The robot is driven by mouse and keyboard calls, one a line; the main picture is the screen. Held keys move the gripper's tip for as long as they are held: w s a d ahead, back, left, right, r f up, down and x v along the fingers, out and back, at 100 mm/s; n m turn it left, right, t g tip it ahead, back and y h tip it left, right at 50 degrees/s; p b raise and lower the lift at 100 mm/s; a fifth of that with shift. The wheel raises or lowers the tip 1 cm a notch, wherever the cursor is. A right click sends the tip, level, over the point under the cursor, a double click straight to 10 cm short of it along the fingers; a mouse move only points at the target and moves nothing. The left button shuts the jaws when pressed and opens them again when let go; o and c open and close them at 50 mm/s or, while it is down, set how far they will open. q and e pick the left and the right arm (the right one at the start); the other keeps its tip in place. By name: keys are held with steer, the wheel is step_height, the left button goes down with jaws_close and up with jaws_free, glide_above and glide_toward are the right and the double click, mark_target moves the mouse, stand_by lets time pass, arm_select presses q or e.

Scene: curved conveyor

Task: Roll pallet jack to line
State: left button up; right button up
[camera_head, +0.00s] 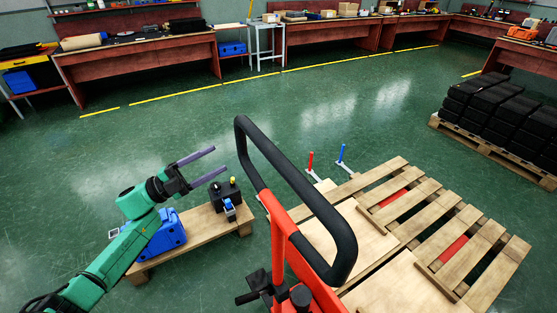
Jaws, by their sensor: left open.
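The pallet jack's black loop handle (302,205) stands in the middle of the head view on a red column (279,258). Its red forks (393,197) show through the gaps of a wooden pallet (440,222) at the right. My left gripper (207,165) is open and empty, left of the handle and apart from it. Its two grey fingers point toward the handle. My right gripper is not in view. No line or conveyor can be clearly made out as the jack's goal; a yellow floor line (240,82) runs along the far benches.
A low wooden bench (207,232) with a blue case (163,236) and small dark items stands below my left gripper. Black stacked boxes (498,112) sit on another pallet at right. Red and blue posts (341,153) stand behind the jack. The green floor beyond is clear.

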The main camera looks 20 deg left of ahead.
arm_select(q)
steer(key=s+d+r+m+g+h, duration=0.4)
steer(key=s+r+m+g, duration=0.1)
steer(key=r+m+g, duration=0.25)
steer(key=m+g, duration=0.6)
glide_toward(272, 163)
steer(key=d+p, duration=0.2)
steer(key=d, duration=0.1)
steer(key=d+r+p, duration=0.1)
steer(key=d+p, duration=0.1)
steer(key=d, duration=0.2)
steer(key=d+p, duration=0.2)
steer(key=d, duration=0.1)
steer(key=shift+w+d+r, duration=0.15)
steer(key=shift+d+r, duration=0.15)
steer(key=shift+d+f, duration=0.1)
steer(key=shift+d, duration=0.25)
jaws_close()
steer(key=shift+w+a, duration=0.1)
